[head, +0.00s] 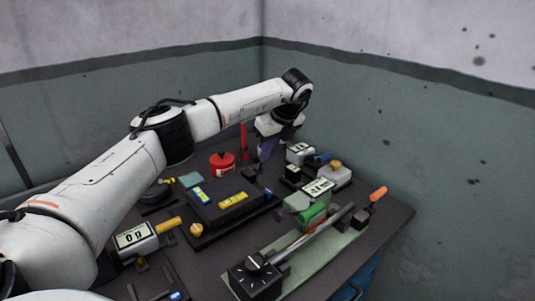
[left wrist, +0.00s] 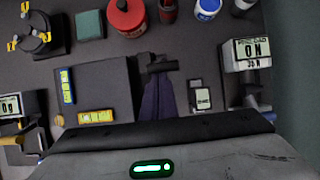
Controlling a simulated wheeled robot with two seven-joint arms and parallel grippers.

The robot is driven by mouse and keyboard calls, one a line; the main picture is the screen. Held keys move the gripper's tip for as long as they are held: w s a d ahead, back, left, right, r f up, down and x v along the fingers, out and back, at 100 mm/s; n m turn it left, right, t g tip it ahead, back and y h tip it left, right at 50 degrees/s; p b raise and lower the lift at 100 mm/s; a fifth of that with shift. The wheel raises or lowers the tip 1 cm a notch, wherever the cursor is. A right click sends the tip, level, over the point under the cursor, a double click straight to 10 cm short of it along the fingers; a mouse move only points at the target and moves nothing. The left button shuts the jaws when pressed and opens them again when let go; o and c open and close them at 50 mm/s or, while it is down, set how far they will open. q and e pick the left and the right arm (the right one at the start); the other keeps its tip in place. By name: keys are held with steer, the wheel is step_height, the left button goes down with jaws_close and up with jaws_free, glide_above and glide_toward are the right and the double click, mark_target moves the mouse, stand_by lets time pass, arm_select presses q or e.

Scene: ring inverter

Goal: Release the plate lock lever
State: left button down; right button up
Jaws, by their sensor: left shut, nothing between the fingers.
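My left gripper (head: 264,155) reaches down at the back of the bench, its purple fingers shut and empty. In the left wrist view the fingers (left wrist: 158,98) point at a small black piece (left wrist: 158,64) at the edge of a dark raised plate (left wrist: 98,72). In the head view this black piece (head: 249,173) sits at the plate's far right end, close to the fingertips. I cannot tell whether they touch, or whether this piece is the plate lock lever. The dark plate (head: 213,212) carries yellow and blue labels. My right gripper is out of view.
A red round canister (head: 222,162) stands behind the plate. Boxes with white displays (head: 318,188) stand to the right. A long grey bar (head: 315,232) lies over a green base in front. An orange-handled lever (head: 377,194) is near the right edge. Walls close off the back.

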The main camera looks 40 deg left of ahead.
arm_select(q)
steer(key=shift+r+p, duration=0.35)
steer(key=shift+r, duration=0.35)
step_height(320, 180, up, 10)
steer(key=a+p, duration=0.1)
steer(key=p, duration=0.1)
steer(key=shift+w+a, duration=0.15)
steer(key=shift+a, duration=0.15)
steer(key=shift+f, duration=0.15)
